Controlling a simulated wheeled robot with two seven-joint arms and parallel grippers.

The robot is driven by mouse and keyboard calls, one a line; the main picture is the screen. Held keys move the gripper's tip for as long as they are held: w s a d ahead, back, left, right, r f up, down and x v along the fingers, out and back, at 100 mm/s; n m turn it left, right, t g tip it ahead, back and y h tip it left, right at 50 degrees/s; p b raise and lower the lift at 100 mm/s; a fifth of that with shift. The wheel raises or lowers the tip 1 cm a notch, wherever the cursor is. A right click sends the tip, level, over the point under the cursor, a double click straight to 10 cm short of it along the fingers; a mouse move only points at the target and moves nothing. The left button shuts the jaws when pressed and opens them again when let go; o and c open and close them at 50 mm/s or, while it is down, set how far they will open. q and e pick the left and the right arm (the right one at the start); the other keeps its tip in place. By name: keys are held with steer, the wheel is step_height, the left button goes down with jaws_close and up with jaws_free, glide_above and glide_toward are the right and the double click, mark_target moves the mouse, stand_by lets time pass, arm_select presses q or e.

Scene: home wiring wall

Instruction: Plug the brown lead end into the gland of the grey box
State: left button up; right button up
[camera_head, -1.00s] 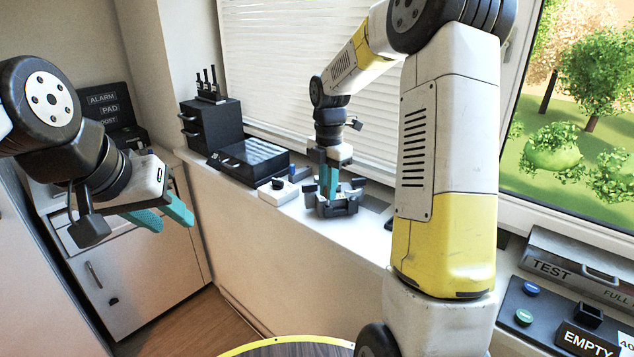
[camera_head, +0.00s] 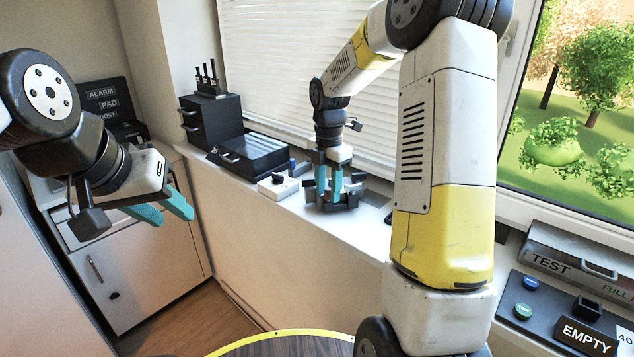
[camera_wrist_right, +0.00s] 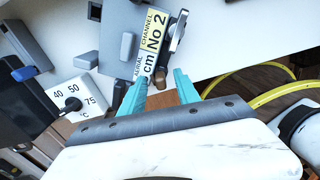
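My right gripper (camera_head: 328,184) points down at a grey fixture (camera_head: 345,198) on the window sill. In the right wrist view its teal fingers (camera_wrist_right: 158,94) are apart, with nothing clearly held between them. Just beyond the fingertips, a short brown rounded piece (camera_wrist_right: 166,74) shows beside a grey box (camera_wrist_right: 122,38). The box has a yellow and white label reading "CHANNEL No 2". I cannot tell whether the brown piece is the lead end, and I cannot make out the gland. My left gripper (camera_head: 163,209) is open and empty, in the air at the left.
A white dial block (camera_head: 278,187) stands left of the fixture. A black case (camera_head: 250,153) and drawer unit (camera_head: 211,117) stand farther left on the sill. A dark panel with buttons (camera_head: 560,315) and a TEST case (camera_head: 575,260) are at the lower right.

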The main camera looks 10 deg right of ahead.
mark_target(328, 189)
steer(key=shift+r, duration=3.9)
steer(key=shift+r, duration=0.1)
steer(key=s+a+r+m+t+y, duration=0.1)
steer(key=s+r+m+t, duration=0.2)
steer(key=s+m, duration=0.9)
steer(key=s+a+r+m+t+y, duration=0.1)
steer(key=s+r+m+t, duration=0.2)
steer(key=s+m, duration=0.9)
steer(key=shift+s, duration=0.15)
